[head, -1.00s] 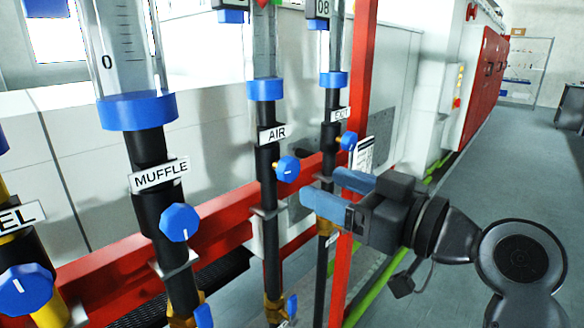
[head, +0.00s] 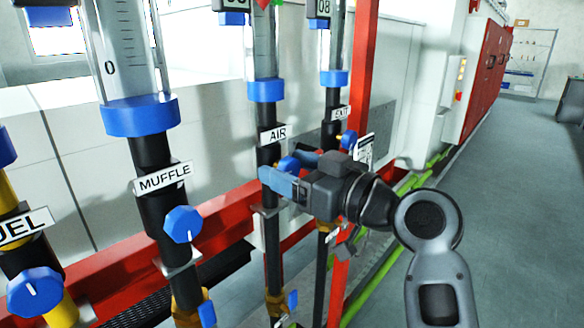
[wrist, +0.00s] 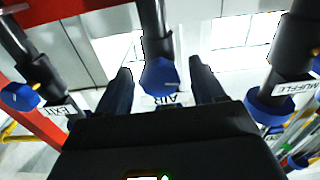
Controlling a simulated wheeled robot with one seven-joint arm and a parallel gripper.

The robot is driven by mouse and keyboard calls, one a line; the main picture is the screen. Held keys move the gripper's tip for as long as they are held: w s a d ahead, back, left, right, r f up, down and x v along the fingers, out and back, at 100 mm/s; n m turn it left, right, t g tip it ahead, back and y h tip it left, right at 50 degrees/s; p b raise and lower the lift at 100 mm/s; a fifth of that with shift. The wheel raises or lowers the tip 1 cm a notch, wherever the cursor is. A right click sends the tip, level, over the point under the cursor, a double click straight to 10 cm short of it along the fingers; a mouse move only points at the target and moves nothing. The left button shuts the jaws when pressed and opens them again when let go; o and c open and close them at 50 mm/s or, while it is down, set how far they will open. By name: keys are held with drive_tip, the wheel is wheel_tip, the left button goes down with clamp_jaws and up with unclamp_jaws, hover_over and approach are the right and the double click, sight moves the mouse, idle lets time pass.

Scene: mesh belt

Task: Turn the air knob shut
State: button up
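The blue air knob (head: 289,165) sits on the black pipe under the AIR label (head: 274,134). In the head view my gripper (head: 284,172) partly covers it. In the wrist view the air knob (wrist: 161,76) lies between my two open fingers (wrist: 160,84), with a gap on each side. The fingers do not touch it. A pale line shows on the knob's face in the wrist view.
The muffle knob (head: 183,224) is to the left and the exit knob (head: 348,140) to the right, on neighbouring pipes. A red post (head: 362,70) stands right of the pipes. A red horizontal beam (head: 225,222) runs behind them. The floor at right is clear.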

drive_tip(key=c, duration=1)
drive_tip(key=shift+c, duration=0.2)
drive_tip(key=shift+m, duration=0.3)
drive_tip(key=m+p, duration=0.1)
drive_tip(key=m, duration=0.2)
drive_tip(key=shift+d+m+p, duration=0.1)
drive_tip(key=shift+m+p, duration=0.2)
drive_tip(key=shift+m, duration=0.1)
drive_tip(key=m+p, duration=0.2)
drive_tip(key=m, duration=0.2)
drive_tip(key=shift+r+m, duration=0.1)
drive_tip(key=shift+m, duration=0.2)
drive_tip(key=m+p, duration=0.2)
drive_tip(key=m, duration=0.1)
drive_tip(key=shift+w+f+m+p, duration=0.1)
drive_tip(key=shift+m+p, duration=0.05)
drive_tip(key=shift+m, duration=0.85)
drive_tip(key=shift+f+m+p, duration=0.1)
drive_tip(key=shift+m+p, duration=0.05)
drive_tip(key=shift+m, duration=0.85)
